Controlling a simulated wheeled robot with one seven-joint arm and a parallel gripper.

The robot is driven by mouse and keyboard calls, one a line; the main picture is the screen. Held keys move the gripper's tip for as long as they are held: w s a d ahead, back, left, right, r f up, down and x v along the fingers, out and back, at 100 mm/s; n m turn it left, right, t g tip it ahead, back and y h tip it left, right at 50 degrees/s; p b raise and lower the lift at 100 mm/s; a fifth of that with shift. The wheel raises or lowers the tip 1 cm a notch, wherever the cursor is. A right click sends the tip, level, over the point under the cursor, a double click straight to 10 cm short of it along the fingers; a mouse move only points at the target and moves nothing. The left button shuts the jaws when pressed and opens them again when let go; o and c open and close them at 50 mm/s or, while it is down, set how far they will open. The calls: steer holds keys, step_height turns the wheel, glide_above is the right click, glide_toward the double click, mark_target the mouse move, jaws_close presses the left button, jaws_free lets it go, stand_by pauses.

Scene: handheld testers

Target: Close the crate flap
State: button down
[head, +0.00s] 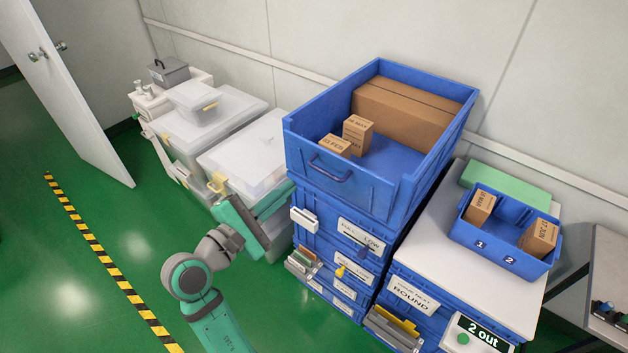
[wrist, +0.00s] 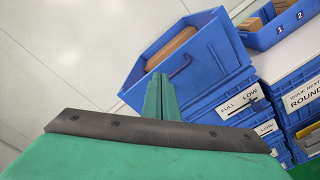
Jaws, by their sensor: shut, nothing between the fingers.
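The top blue crate (head: 385,190) stands on a stack of blue crates, with its top open. Its front flap (head: 318,176) carries a dark blue handle (head: 331,168); I cannot tell how far the flap leans out. In the wrist view, the flap (wrist: 205,70) and handle (wrist: 181,67) show beyond my fingers. My gripper (wrist: 160,88) is shut and empty. In the head view, my gripper (head: 243,223) is to the left of the stack, lower than the flap and apart from it. Its fingertips are not clear there.
Small cartons (head: 357,132) and a long carton (head: 405,110) lie in the top crate. White boxes (head: 245,155) stand left. At right, a white top (head: 430,230) bears a numbered blue bin (head: 510,255). Drawer-like parts (head: 310,265) jut from the stack. Green floor (head: 90,310) is clear at left.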

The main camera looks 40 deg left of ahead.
steer(key=s+f+m, duration=0.3)
steer(key=f+m, duration=0.2)
steer(key=m, duration=0.3)
steer(key=w, duration=1.3)
steer(key=shift+w+d, duration=0.15)
steer(key=shift+w, duration=0.25)
steer(key=shift+f, duration=0.1)
